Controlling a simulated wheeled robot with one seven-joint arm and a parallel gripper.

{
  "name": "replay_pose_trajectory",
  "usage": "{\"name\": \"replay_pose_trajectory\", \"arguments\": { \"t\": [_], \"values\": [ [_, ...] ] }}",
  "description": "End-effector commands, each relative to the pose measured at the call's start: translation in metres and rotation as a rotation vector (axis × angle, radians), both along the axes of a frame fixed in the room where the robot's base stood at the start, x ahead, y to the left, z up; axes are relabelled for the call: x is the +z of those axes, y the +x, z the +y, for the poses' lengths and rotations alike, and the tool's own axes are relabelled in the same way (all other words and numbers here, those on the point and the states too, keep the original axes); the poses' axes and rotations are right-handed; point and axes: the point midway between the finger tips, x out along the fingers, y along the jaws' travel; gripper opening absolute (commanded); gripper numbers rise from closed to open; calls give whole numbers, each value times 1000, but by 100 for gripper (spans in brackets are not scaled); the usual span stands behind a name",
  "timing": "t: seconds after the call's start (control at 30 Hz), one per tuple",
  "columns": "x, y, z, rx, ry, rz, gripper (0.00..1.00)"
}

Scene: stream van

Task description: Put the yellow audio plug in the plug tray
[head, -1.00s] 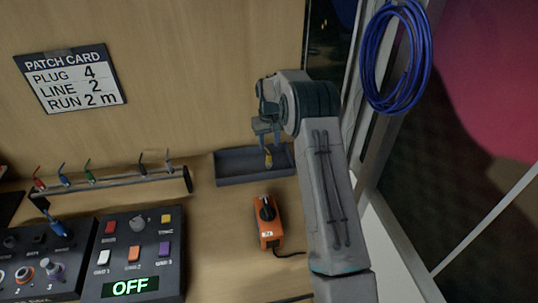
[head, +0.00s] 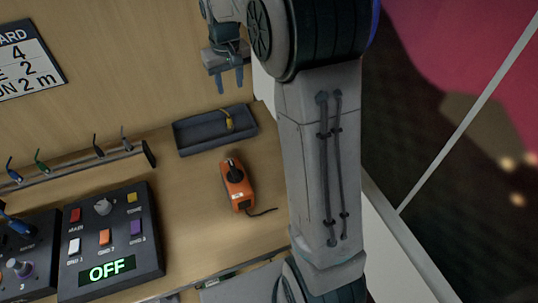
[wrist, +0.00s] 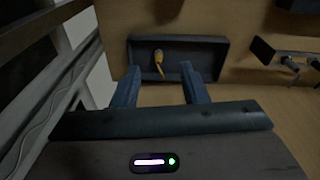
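The yellow audio plug (head: 228,121) lies inside the dark plug tray (head: 190,148), toward its right end in the head view. In the wrist view the yellow plug (wrist: 158,62) rests on the floor of the tray (wrist: 205,55), left of its middle. My gripper (head: 229,88) is above and behind the tray in the head view, apart from the plug. In the wrist view its two fingers (wrist: 160,82) are spread with nothing held between them.
A rack with several coloured plugs (head: 85,170) is at the left. A control panel reading OFF (head: 110,240) sits at the front left. Bare wooden counter surrounds the orange box.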

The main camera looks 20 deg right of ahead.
Motion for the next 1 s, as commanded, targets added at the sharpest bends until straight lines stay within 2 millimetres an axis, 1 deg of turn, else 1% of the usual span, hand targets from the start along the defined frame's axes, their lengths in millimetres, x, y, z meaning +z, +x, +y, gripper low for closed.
{"name": "replay_pose_trajectory", "arguments": {
  "t": [0.03, 0.1, 0.17, 0.2, 0.33, 0.53, 0.6, 0.7, 0.83, 0.9, 1.0],
  "values": [
    [10, -18, 0, -4, -1, -14, 40],
    [20, -40, 1, -11, -1, -29, 40],
    [26, -59, 1, -16, -1, -43, 40],
    [30, -72, 1, -20, 0, -52, 40],
    [38, -116, 1, -32, 3, -80, 40],
    [38, -182, 2, -55, 13, -124, 40],
    [35, -205, 2, -62, 19, -139, 40],
    [28, -235, 2, -72, 26, -160, 40],
    [17, -264, 2, -82, 34, -178, 40],
    [12, -274, 2, -85, 37, -185, 40],
    [8, -282, 2, -88, 40, -190, 40]
  ]
}}
